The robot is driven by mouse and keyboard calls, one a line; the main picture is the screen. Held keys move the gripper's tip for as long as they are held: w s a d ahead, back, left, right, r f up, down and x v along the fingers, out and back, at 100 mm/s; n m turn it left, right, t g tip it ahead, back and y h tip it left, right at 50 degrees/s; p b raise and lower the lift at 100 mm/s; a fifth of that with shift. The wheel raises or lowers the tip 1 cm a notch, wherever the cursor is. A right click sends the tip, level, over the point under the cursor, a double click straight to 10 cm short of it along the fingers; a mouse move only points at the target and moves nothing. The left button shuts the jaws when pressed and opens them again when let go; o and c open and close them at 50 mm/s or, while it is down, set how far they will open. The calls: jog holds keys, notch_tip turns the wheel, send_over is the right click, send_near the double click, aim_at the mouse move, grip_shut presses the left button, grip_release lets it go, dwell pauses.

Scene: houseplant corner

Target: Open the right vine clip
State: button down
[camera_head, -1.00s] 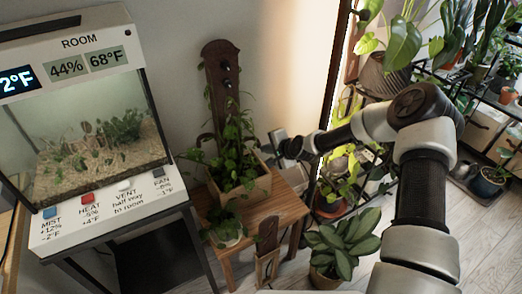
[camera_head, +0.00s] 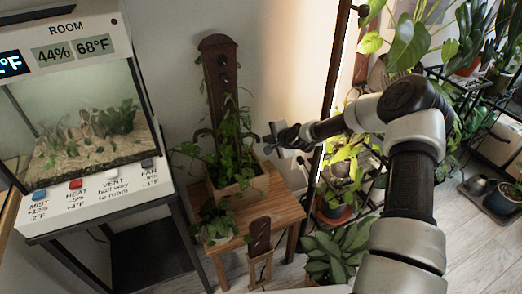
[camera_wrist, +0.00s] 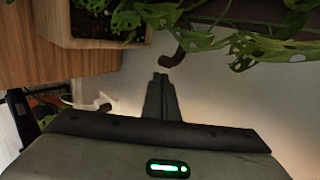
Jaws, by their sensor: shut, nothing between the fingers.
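A dark brown plank (camera_head: 217,75) with dark round pegs stands upright behind a potted vine (camera_head: 233,135). My gripper (camera_head: 271,141) is to the right of the vine, at about leaf height, pointing left. In the wrist view my gripper (camera_wrist: 160,78) is shut, with its fingertips together and nothing between them. Just beyond the tips is a small dark brown curved piece (camera_wrist: 184,47) among the leaves, probably the right vine clip. A narrow gap shows between it and the tips. I cannot tell whether this clip is open or closed.
The wooden planter (camera_head: 247,186) stands on a wooden table (camera_head: 280,208), with a small pot (camera_head: 218,232) in front. A terrarium (camera_head: 85,130) is at the left. A plant shelf (camera_head: 470,100) is at the right. The wall is close behind.

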jog(key=shift+w+b, duration=0.3)
jog(key=shift+w, duration=0.3)
jog(key=shift+s+a, duration=0.15)
dwell(1.1)
